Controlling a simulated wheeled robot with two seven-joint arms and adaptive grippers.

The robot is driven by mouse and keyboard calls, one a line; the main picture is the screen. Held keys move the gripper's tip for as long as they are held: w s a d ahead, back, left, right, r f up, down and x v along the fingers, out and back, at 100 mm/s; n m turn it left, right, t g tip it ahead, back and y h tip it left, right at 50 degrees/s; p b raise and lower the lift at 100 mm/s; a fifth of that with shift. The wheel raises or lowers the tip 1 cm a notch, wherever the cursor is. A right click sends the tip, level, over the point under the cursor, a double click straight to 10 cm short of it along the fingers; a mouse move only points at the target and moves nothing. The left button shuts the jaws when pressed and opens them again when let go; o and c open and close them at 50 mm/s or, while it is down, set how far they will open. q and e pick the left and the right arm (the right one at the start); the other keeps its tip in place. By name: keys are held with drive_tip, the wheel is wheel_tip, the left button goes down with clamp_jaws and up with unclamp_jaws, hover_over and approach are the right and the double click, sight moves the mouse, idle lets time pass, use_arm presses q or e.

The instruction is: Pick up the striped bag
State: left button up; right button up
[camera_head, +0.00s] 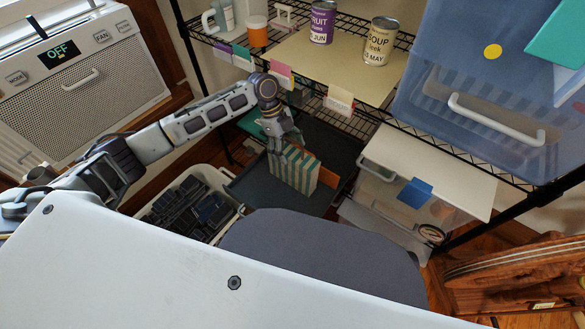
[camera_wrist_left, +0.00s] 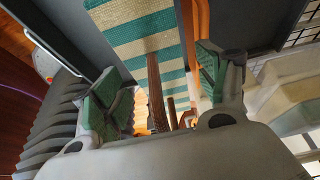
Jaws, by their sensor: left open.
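The striped bag (camera_head: 297,170) has teal and cream stripes. It stands in a dark grey tray (camera_head: 262,192) low down, near the middle of the head view. My left gripper (camera_head: 275,147) reaches in from the left and is at the bag's upper left corner. In the left wrist view, the open green-padded fingers of my left gripper (camera_wrist_left: 160,88) stand to either side of the bag (camera_wrist_left: 140,27), with brown strap-like strips between them. I cannot tell whether the pads touch the bag. My right gripper is not in view.
A wire shelf (camera_head: 330,85) with cans stands above and behind the bag. An orange object (camera_head: 325,180) is right beside it. A white basket (camera_head: 188,203) of dark items is on the left, and a clear bin (camera_head: 400,190) is on the right. A grey rounded surface (camera_head: 320,255) lies in front.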

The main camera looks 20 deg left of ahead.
use_arm(q)
drive_tip(key=shift+d+f, duration=0.25)
drive_tip(key=shift+f, duration=0.35)
drive_tip(key=shift+c, duration=0.2)
drive_tip(key=c, duration=1.5)
